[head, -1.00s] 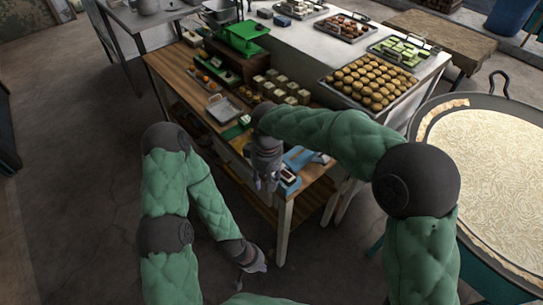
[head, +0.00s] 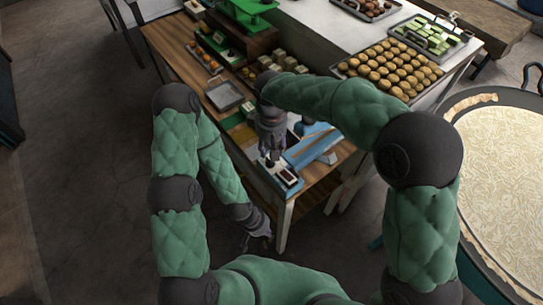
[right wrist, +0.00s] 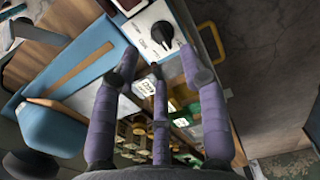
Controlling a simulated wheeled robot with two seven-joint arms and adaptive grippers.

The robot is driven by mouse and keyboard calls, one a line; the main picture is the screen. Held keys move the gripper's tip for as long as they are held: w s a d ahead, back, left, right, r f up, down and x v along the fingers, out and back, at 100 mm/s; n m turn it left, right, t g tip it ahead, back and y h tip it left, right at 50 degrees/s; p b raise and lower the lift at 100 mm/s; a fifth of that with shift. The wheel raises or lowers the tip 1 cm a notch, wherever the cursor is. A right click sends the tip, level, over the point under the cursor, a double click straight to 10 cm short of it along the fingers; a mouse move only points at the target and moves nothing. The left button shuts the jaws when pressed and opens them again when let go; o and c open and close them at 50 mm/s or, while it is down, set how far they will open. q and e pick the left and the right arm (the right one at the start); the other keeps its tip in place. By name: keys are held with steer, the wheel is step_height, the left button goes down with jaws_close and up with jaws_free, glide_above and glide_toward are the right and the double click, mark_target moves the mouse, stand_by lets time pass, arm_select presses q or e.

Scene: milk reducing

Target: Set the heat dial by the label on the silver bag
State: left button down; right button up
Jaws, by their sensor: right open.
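The black heat dial (right wrist: 162,33) sits on a white panel of a blue machine, which lies near the table's front corner in the head view (head: 297,160). My right gripper (right wrist: 159,63) is open and empty, its finger tips just short of the dial in the right wrist view. In the head view my right gripper (head: 271,150) is over the machine's panel end. My left gripper (head: 260,226) hangs low beside the table; its fingers are too small to read. I cannot make out the silver bag or its label for certain.
The wooden table (head: 170,42) also holds a metal tray (head: 225,96), a green scale (head: 245,12) and several pale blocks. A tray of round brown pastries (head: 392,68) stands on the counter behind. A large pan (head: 500,190) is at the right. Open floor lies left.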

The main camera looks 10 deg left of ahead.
step_height(320, 180, down, 6)
steer(key=shift+w+f+b, duration=0.1)
steer(key=shift+b, duration=0.3)
jaws_close()
